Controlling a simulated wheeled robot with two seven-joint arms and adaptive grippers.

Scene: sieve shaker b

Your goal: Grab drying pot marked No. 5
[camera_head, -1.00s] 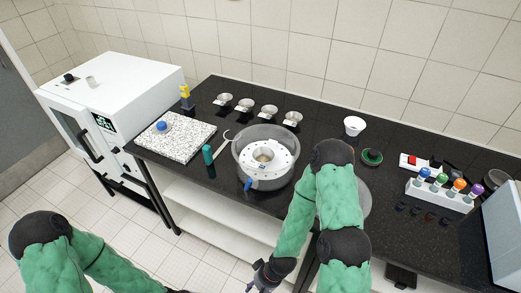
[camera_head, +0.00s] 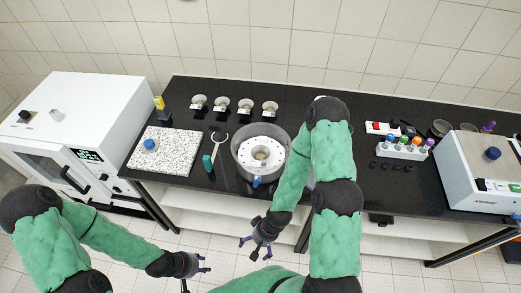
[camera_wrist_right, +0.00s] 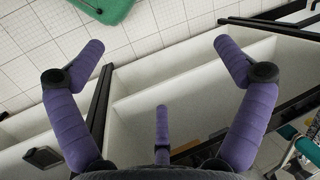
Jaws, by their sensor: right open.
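Several small metal pots stand in a row at the back of the black bench: a far-left pot (camera_head: 198,101), a second pot (camera_head: 221,103), a third pot (camera_head: 245,105) and a right-hand pot (camera_head: 270,107). Dark labels sit in front of them; their numbers are too small to read. My left gripper (camera_head: 205,264) is open and empty in front of the bench, low and well away from the pots. My right gripper (camera_head: 254,246) is open and empty in front of the bench edge; its three spread fingers show in the right wrist view (camera_wrist_right: 161,100).
A speckled slab (camera_head: 165,151), a white oven (camera_head: 85,105), a tube rack (camera_head: 403,149) and a white machine (camera_head: 480,170) stand around. White shelves lie beneath.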

